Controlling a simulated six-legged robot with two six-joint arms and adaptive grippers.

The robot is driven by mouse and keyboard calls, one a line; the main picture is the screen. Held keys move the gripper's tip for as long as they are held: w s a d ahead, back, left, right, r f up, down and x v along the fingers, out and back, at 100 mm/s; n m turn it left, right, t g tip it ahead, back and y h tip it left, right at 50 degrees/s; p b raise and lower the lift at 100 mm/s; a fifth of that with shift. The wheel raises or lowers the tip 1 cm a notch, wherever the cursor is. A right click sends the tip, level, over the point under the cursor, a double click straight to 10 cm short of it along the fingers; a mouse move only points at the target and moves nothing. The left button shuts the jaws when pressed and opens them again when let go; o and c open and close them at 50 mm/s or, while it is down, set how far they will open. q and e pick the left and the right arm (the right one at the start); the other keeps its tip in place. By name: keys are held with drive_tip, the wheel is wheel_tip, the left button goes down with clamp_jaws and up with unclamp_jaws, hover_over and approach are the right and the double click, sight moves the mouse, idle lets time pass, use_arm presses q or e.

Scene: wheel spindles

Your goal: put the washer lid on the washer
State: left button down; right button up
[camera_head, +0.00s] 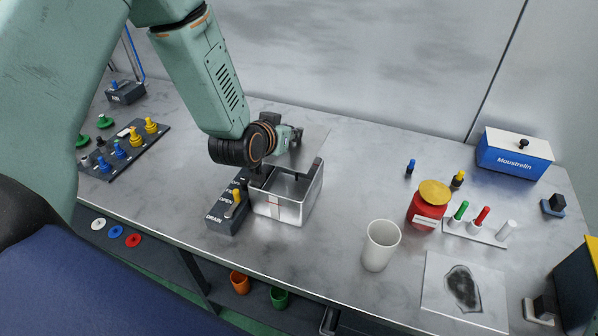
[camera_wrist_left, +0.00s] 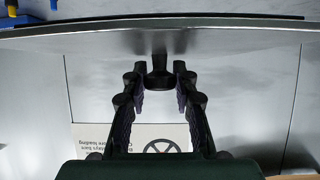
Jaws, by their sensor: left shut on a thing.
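The washer (camera_head: 284,207) is an open-topped metal box near the table's front edge, left of centre in the head view. My left gripper (camera_head: 296,136) is above and behind it. In the wrist view its fingers are closed around a small black knob (camera_wrist_left: 159,77). A grey metal plate, which looks like the washer lid (camera_head: 315,144), shows beside the gripper, behind the washer's opening. The lid's outline is hard to separate from the grey table, and the arm hides part of it. My right gripper is not in view.
A dark drain switch box (camera_head: 229,215) stands against the washer's left side. A white cup (camera_head: 380,246), a red jar (camera_head: 428,208) and a rack of coloured pegs (camera_head: 476,233) stand to the right. A peg panel (camera_head: 124,152) lies left. The table between washer and cup is clear.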

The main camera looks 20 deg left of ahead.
use_arm(q)
drive_tip(key=shift+f, duration=0.3)
wheel_tip(320, 180, down, 10)
drive_tip(key=a, duration=0.1)
drive_tip(key=shift+w+r, duration=0.15)
drive_tip(key=shift+r, duration=0.1)
drive_tip(key=c, duration=1.5)
unclamp_jaws()
drive_tip(key=shift+a+f, duration=0.1)
drive_tip(key=o, duration=0.5)
drive_tip(key=shift+s+d+r, duration=0.2)
drive_tip(key=shift+d+r, duration=0.05)
drive_tip(key=shift+d, duration=0.05)
drive_tip(key=shift+c, duration=0.2)
drive_tip(key=v, duration=1.2)
drive_tip(key=s+d+f+g, duration=0.4)
drive_tip(key=s+f+g, duration=0.2)
drive_tip(key=s+f, duration=0.65)
drive_tip(key=s+f+g, duration=0.4)
drive_tip(key=s+g, duration=0.2)
drive_tip(key=s, duration=1.1)
drive_tip(key=shift+d+f+h, duration=0.2)
drive_tip(key=shift+d+h, duration=0.1)
drive_tip(key=shift+d, duration=0.2)
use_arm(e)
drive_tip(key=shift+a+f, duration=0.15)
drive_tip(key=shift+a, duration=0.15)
